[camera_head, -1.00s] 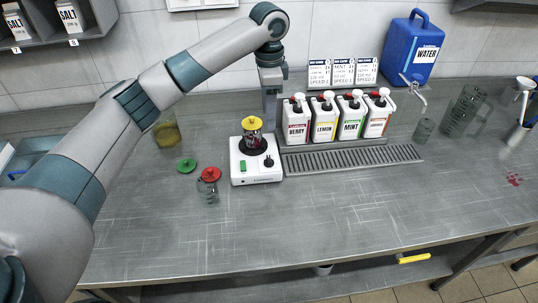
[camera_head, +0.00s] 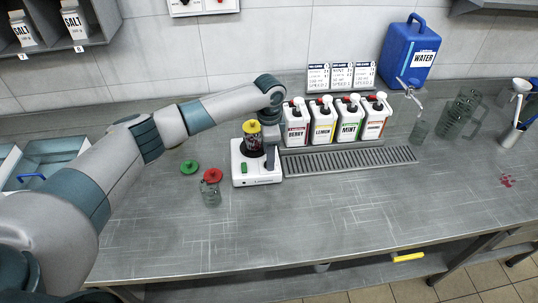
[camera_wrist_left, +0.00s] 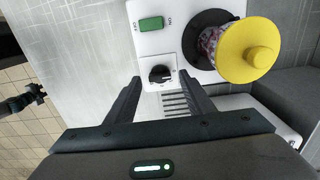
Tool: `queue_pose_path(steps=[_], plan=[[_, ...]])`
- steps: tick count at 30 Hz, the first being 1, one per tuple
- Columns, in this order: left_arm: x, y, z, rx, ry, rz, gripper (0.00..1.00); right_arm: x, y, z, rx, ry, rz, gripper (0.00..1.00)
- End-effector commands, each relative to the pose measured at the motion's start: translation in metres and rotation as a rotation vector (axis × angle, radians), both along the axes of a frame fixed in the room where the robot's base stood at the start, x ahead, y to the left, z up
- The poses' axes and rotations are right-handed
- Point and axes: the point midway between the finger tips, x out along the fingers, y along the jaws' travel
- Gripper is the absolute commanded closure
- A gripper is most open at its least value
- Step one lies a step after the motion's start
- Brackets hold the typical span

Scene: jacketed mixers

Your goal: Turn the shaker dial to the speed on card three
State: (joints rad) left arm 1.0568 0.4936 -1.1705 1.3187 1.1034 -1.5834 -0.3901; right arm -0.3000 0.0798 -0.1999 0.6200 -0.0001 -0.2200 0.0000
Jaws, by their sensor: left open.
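The white shaker (camera_head: 257,178) stands on the steel bench, with a yellow-lidded jar (camera_head: 252,138) in its dark holder. The jar also shows in the left wrist view (camera_wrist_left: 248,52). The black dial (camera_wrist_left: 160,74) has a pale pointer mark; its setting is too small to read. A green switch (camera_wrist_left: 151,24) is beside it. My left gripper (camera_wrist_left: 160,80) is open, its fingers on either side of the dial without visible contact; in the head view the gripper (camera_head: 271,158) hides the dial. Card three (camera_head: 365,75) is rightmost of three cards; its speed figure is unclear.
Several syrup jugs (camera_head: 322,122) stand right of the shaker, behind a drip grate (camera_head: 350,160). A blue water container (camera_head: 408,55) is behind. The front bench is clear.

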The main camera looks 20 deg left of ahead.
Motion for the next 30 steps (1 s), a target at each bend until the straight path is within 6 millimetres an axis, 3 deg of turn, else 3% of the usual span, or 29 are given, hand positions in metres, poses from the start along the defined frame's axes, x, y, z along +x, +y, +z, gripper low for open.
queue_pose_path(steps=[6,16,21,22,30], plan=[[0.0,0.0,-0.015,0.001,0.0,0.0,0.52,0.0,0.0,0.005,0.0,-0.001,0.0,0.69],[0.0,0.0,-0.018,0.0,0.0,0.0,0.52,0.0,0.0,0.005,0.0,-0.001,0.0,0.69],[0.0,0.0,-0.018,0.0,0.0,0.0,0.9,0.0,0.0,0.005,0.0,-0.001,0.0,0.69],[0.0,0.0,-0.018,0.0,0.0,0.0,0.93,0.0,0.0,0.005,0.0,-0.001,0.0,0.69],[0.0,0.0,-0.017,0.0,0.0,-0.013,0.93,0.0,0.0,0.005,0.0,-0.001,0.0,0.69]])
